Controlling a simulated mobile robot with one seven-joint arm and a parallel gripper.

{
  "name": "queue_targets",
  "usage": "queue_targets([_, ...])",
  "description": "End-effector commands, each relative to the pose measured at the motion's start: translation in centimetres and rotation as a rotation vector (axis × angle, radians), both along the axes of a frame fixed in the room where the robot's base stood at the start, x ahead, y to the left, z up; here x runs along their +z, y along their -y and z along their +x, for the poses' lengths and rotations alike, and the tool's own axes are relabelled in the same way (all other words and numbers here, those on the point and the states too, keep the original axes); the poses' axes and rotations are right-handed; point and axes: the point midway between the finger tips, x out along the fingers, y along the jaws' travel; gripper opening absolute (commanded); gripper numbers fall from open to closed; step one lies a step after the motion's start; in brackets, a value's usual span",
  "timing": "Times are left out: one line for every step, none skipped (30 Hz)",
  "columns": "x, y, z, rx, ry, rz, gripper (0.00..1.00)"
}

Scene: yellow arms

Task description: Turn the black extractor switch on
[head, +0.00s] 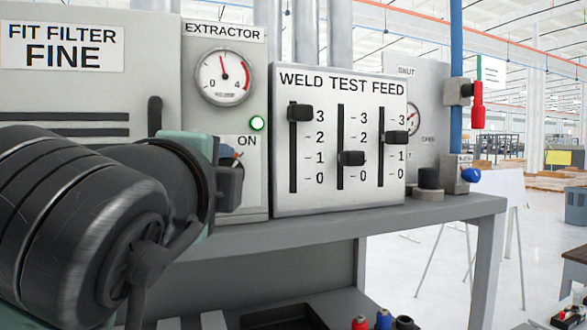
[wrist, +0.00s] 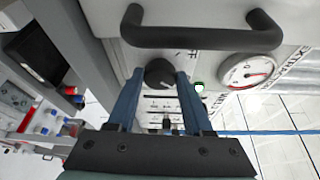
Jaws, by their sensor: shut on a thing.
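The black extractor switch (wrist: 160,72) is a round knob on the grey extractor panel (head: 195,60). In the wrist view the two blue fingers of my gripper (wrist: 158,80) stand on either side of the knob and are shut on it. In the head view my dark wrist covers most of the switch plate (head: 252,175); only its right part and the word ON show. Which way the knob points is hard to tell. The green lamp (head: 257,123) above the plate is lit. The extractor gauge (head: 224,76) has its needle a little left of upright.
A black bar handle (wrist: 200,30) sticks out close to my fingers. The weld test feed box (head: 340,140) with three sliders stands right of the extractor panel. Further right are a shut/open gauge panel (head: 425,100) and a blue pipe with a red-handled valve (head: 478,105).

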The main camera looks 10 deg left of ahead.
Motion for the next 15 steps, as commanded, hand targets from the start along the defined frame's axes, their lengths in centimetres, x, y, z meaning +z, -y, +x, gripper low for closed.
queue_targets([0.28,-0.07,-0.04,0.003,-0.015,0.027,0.0])
queue_targets([0.3,-0.06,-0.04,0.003,-0.025,0.042,0.0])
queue_targets([0.3,-0.04,-0.03,0.002,-0.038,0.06,0.0])
queue_targets([0.28,-0.04,-0.02,0.002,-0.047,0.071,0.0])
queue_targets([0.27,-0.06,-0.02,0.003,-0.055,0.084,0.0])
queue_targets([0.28,-0.06,-0.01,0.003,-0.063,0.097,0.0])
queue_targets([0.3,-0.06,-0.01,0.003,-0.069,0.106,0.0])
queue_targets([0.31,-0.05,-0.01,0.003,-0.075,0.115,0.0])
queue_targets([0.32,-0.06,-0.01,0.003,-0.081,0.125,0.0])
queue_targets([0.31,-0.07,0.0,0.003,-0.087,0.131,0.0])
queue_targets([0.3,-0.06,0.0,0.003,-0.09,0.136,0.0])
queue_targets([0.29,-0.06,0.0,0.003,-0.095,0.142,0.0])
queue_targets([0.28,-0.06,0.0,0.003,-0.098,0.147,0.0])
queue_targets([0.27,-0.06,0.0,0.003,-0.1,0.149,0.0])
queue_targets([0.25,-0.05,0.01,0.003,-0.102,0.153,0.0])
